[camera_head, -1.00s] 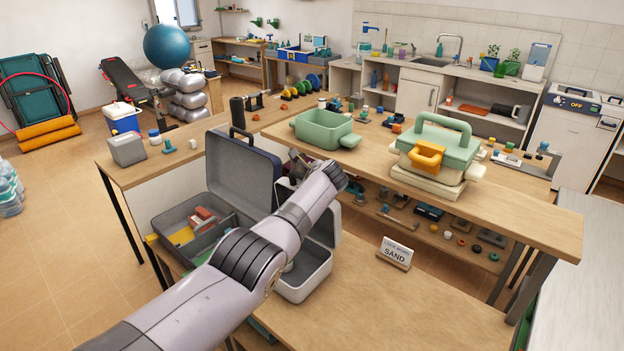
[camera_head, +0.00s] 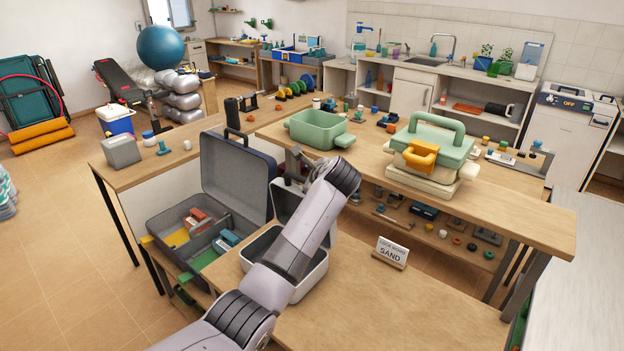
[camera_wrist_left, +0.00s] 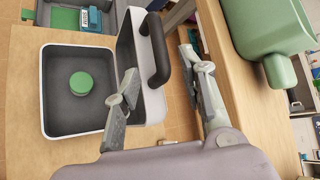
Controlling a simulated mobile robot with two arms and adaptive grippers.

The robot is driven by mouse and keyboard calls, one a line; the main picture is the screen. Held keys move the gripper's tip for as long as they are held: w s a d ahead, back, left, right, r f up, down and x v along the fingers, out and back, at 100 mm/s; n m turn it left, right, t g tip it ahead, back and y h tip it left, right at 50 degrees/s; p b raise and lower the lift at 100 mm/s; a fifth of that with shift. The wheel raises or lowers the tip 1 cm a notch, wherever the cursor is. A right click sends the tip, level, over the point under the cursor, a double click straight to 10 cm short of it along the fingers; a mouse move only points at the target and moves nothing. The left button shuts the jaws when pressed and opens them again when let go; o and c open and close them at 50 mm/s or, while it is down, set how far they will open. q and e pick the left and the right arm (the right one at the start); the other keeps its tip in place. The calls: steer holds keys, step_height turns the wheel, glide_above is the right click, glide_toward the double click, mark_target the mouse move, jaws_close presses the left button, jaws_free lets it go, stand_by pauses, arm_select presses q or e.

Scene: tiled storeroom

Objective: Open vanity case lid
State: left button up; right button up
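The vanity case (camera_head: 322,268) is a white box with a grey inside on the low wooden table. Its lid (camera_head: 287,200) stands raised at the back, partly hidden by my left arm. In the left wrist view, the open case (camera_wrist_left: 55,128) holds a round green object (camera_wrist_left: 81,83). The lid (camera_wrist_left: 128,45) carries a black handle (camera_wrist_left: 156,50). My left gripper (camera_wrist_left: 160,65) is open, with one finger in front of the lid's inner side and the other beyond the handle. Contact with the lid cannot be told. My right gripper is not in view.
An open grey suitcase (camera_head: 240,172) with coloured items stands left of the vanity case. A raised wooden shelf behind holds a green container (camera_head: 318,130) and a green case with an orange latch (camera_head: 432,150). A SAND sign (camera_head: 392,252) stands right; the table's front right is clear.

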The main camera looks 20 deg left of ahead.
arm_select(q)
steer(key=shift+v, duration=0.95)
steer(key=shift+f, duration=0.1)
